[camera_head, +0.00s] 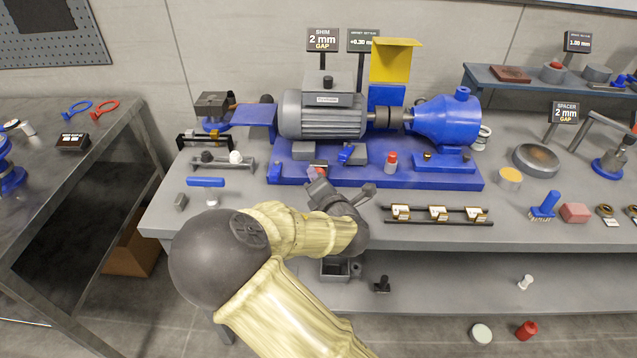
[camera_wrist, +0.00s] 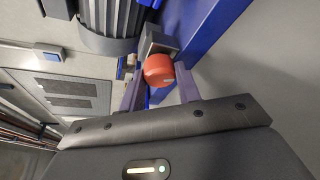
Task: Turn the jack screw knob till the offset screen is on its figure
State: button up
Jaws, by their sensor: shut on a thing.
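The jack screw knob is a round orange-red knob (camera_wrist: 158,70) in the wrist view, at the edge of the blue base by the motor. My gripper (camera_wrist: 159,82) has one finger on each side of it and is shut on it. In the head view my gripper (camera_head: 318,177) is at the front of the blue base, and the knob (camera_head: 321,164) is mostly hidden there. A small dark screen (camera_head: 362,41) behind the motor seems to read +0.30 mm; its small heading is hard to read.
The grey motor (camera_head: 322,115) and blue pump (camera_head: 446,118) stand on the blue base (camera_head: 425,178). A red-topped bottle-like piece (camera_head: 391,162) stands right of my gripper. A rack with brass pieces (camera_head: 438,213) lies at the front of the bench. A yellow guard (camera_head: 395,60) stands behind.

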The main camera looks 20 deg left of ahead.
dwell(0.4)
jog(key=o, duration=1)
jog(key=shift+c, duration=0.2)
jog(key=shift+d, duration=0.15)
